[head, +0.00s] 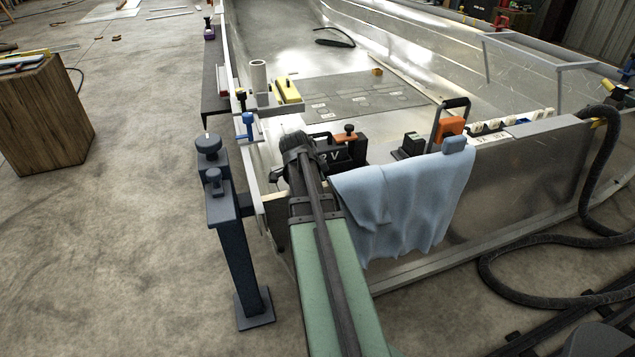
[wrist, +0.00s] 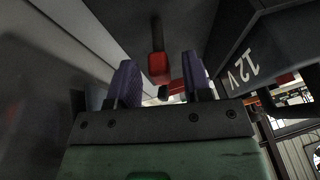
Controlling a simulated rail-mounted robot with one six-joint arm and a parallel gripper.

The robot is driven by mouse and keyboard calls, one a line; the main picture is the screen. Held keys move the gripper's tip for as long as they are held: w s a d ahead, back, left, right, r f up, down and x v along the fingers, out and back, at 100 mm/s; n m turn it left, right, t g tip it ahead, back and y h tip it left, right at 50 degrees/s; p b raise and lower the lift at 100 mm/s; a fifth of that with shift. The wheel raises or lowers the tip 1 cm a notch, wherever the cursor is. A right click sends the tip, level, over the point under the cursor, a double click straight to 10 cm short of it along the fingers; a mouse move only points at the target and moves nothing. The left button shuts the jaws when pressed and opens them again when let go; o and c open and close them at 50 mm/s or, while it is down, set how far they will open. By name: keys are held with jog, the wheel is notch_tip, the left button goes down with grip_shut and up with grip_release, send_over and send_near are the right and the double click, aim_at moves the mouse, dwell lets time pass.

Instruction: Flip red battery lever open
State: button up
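In the wrist view my gripper (wrist: 160,76) has two purple-grey fingers standing apart with a gap between them. A red lever (wrist: 158,66) with a dark stem shows in that gap, beyond the fingertips; I cannot tell its exact distance, and no finger is seen closed on it. A black battery box marked 12 V (wrist: 246,66) is to the right of the fingers. In the head view the black battery (head: 355,152) stands just right of the end of my arm, its lettering partly hidden. My fingertips and the red lever cannot be made out clearly there.
A blue cloth (head: 405,205) hangs over the hull's near edge, right of my arm. A dark blue post (head: 238,240) stands to the left. An orange-handled device (head: 450,128) is right of the battery. The hull floor (head: 360,95) beyond is mostly clear.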

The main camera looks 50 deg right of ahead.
jog(key=shift+r, duration=0.1)
jog(key=p+v, duration=0.9)
jog(key=v, duration=0.1)
jog(key=shift+a+r+p, duration=0.2)
jog(key=shift+r+p, duration=0.1)
jog(key=shift+p, duration=0.1)
jog(key=shift+s+d+r, duration=0.1)
jog(key=shift+s+d, duration=0.05)
jog(key=shift+d, duration=0.15)
jog(key=shift+c, duration=1.2)
jog(key=w+d+y, duration=0.1)
jog(key=d, duration=0.2)
jog(key=w+d+g+y+p, duration=0.1)
jog(key=w+d, duration=0.1)
jog(key=d, duration=0.1)
jog(key=w+d+m+y+p, duration=0.1)
jog(key=d, duration=0.2)
jog(key=shift+w+r, duration=0.25)
jog(key=shift+w, duration=0.1)
grip_shut()
jog(key=a+f+y+b, duration=0.1)
jog(key=f+b, duration=0.2)
jog(key=s+a+f+n+g+y+b, duration=0.1)
jog(key=f+b, duration=0.2)
jog(key=s+a+f+y+b, duration=0.1)
jog(key=f+b, duration=0.2)
jog(key=shift+s+f+n+g+y+b, duration=0.15)
jog(key=shift+n+g+y+b, duration=0.15)
jog(key=shift+g+b, duration=0.1)
